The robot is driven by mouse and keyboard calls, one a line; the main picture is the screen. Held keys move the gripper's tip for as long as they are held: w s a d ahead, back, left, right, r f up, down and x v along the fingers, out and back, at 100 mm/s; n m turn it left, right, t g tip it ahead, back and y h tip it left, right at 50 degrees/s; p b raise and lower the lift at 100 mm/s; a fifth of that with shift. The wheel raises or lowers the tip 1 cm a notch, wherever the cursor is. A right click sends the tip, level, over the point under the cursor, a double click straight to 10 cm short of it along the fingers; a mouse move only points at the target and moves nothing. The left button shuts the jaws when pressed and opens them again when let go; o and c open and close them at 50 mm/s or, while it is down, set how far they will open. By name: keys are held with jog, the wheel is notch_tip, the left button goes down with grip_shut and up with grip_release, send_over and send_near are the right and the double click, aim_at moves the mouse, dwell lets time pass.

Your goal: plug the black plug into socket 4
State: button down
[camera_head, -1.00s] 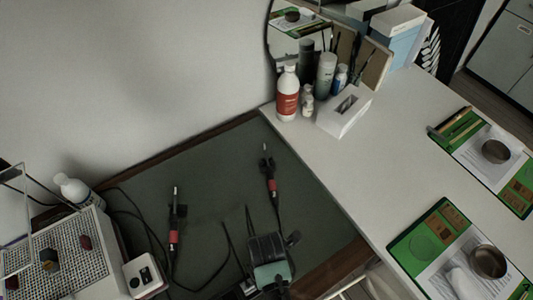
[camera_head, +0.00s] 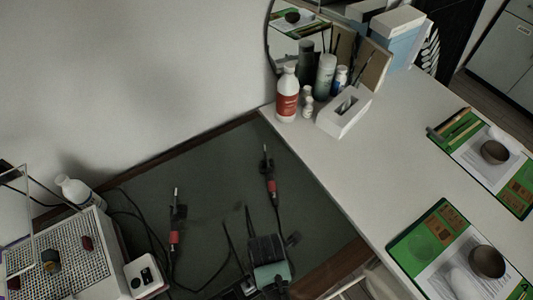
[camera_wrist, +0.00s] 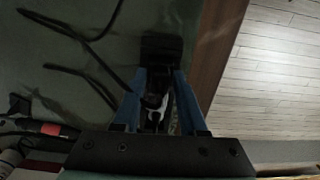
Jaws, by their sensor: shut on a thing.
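In the wrist view my gripper (camera_wrist: 158,90) has its two blue fingers shut on a small dark thing with pale parts, which I take as the black plug (camera_wrist: 155,101). Much of the plug is hidden between the fingers. A dark block (camera_wrist: 160,48) lies just beyond the fingertips, close to the wooden edge. I cannot make out socket 4 or any socket numbers. Whether the plug touches the block cannot be told.
A green mat (camera_head: 140,210) bears two red-gripped soldering irons (camera_head: 174,237) (camera_head: 271,185), loose black cables and a black-and-teal device (camera_head: 270,272). A perforated box (camera_head: 65,262) stands at left. Bottles (camera_head: 287,95) and a tissue box (camera_head: 345,112) stand behind. The wooden edge (camera_wrist: 215,45) borders the floor.

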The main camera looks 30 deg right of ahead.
jog(key=shift+f+b, duration=0.4)
jog(key=shift+f, duration=0.2)
jog(key=shift+c, duration=1.9)
grip_release()
notch_tip(320, 180, up, 13)
